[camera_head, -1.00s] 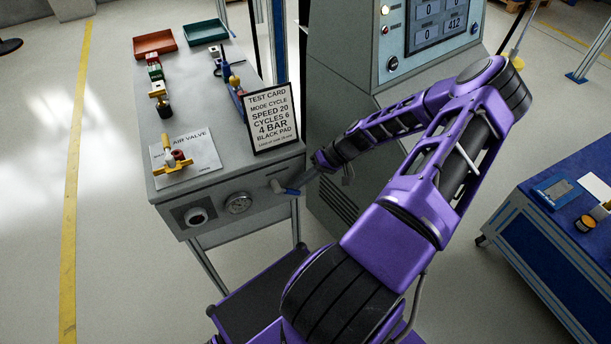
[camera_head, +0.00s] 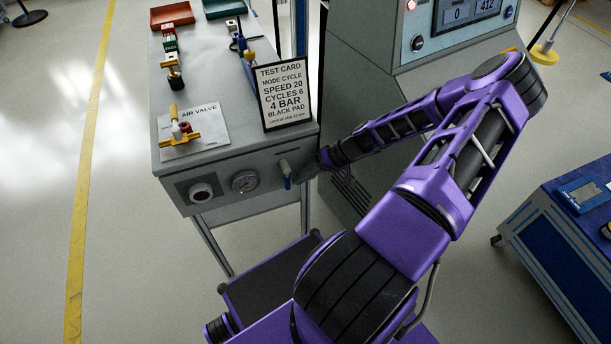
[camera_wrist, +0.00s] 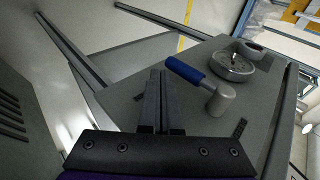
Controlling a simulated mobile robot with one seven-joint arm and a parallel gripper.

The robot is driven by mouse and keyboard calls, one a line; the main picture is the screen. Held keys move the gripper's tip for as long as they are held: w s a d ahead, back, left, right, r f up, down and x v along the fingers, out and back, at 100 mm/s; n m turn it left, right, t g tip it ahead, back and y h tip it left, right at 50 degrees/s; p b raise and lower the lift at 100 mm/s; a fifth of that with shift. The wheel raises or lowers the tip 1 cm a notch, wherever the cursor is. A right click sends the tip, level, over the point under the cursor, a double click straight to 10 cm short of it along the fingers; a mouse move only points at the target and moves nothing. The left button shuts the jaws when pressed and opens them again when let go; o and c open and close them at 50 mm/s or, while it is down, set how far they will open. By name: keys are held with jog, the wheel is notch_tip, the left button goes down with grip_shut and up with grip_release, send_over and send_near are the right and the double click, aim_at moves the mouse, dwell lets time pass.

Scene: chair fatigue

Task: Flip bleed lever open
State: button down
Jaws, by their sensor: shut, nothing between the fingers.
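The bleed lever (camera_head: 287,176) is on the front face of the grey bench, right of the gauge. Its blue handle hangs downward from a pale grey hub in the head view. In the wrist view the lever (camera_wrist: 186,71) shows its blue grip and round hub, just right of my fingers. My gripper (camera_head: 303,172) is close beside the lever, on its right. In the wrist view my gripper (camera_wrist: 161,78) has its two dark fingers together with nothing between them. A small gap seems to show between fingers and handle; contact is hard to judge.
The test card (camera_head: 284,95) stands on the bench above the lever. A yellow air valve (camera_head: 180,137) lies on a labelled plate. The grey console (camera_head: 360,90) stands close on the right.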

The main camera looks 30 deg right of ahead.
jog(key=shift+a+f, duration=0.15)
jog(key=shift+a, duration=0.05)
dwell(0.6)
jog(key=v, duration=0.7)
jog(key=shift+p, duration=0.4)
jog(key=shift+d, duration=0.15)
